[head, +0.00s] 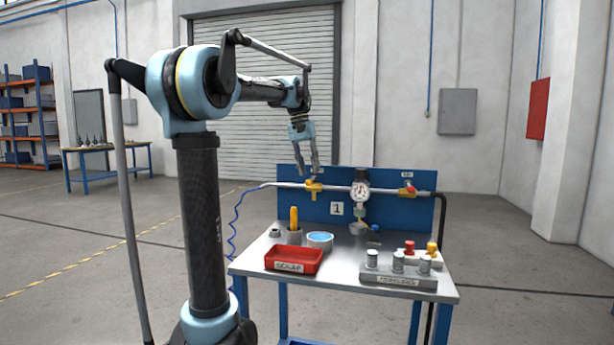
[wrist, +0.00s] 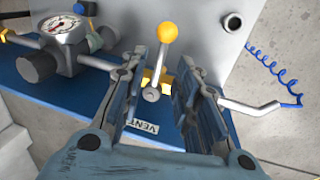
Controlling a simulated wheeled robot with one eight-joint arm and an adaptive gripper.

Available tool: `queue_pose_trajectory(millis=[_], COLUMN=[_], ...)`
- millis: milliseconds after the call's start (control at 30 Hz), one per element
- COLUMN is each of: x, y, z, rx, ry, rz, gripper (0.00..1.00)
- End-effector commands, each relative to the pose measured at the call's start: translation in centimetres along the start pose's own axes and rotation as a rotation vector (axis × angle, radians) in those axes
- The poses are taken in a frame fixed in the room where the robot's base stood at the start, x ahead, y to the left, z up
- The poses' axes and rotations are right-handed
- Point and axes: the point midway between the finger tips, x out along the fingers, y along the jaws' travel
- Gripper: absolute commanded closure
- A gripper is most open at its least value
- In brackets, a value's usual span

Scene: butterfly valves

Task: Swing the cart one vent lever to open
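Cart one is a steel-topped bench (head: 340,262) with a blue back panel (head: 400,212) and a "1" plate (head: 337,208). The yellow vent valve (head: 314,186) sits at the left of the panel's pipe. In the wrist view the vent lever (wrist: 160,62) has a grey arm and a yellow ball knob (wrist: 167,32). It points toward the top of the picture, across the pipe line. The VENT label (wrist: 142,127) is below its pivot. My gripper (head: 315,173) is open above the valve, and its fingers (wrist: 171,62) show on either side of the lever. Finger contact cannot be told.
A pressure gauge (head: 360,190) and a red-handled valve (head: 408,190) are farther right on the pipe. A red tray (head: 293,260), a blue-topped tin (head: 320,241) and a rack of grey cylinders (head: 399,278) stand on the bench. A blue coiled hose (wrist: 272,72) hangs beside it.

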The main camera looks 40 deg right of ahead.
Motion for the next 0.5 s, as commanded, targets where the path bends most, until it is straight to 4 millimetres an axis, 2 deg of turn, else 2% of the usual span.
queue_pose_trajectory(millis=[200,500], x=[2.1,2.6], y=[0.0,0.0], z=[0.0,0.0], rx=[0.000,-0.001], ry=[0.000,0.000], rz=[0.000,0.000], gripper=[0.71,0.71])
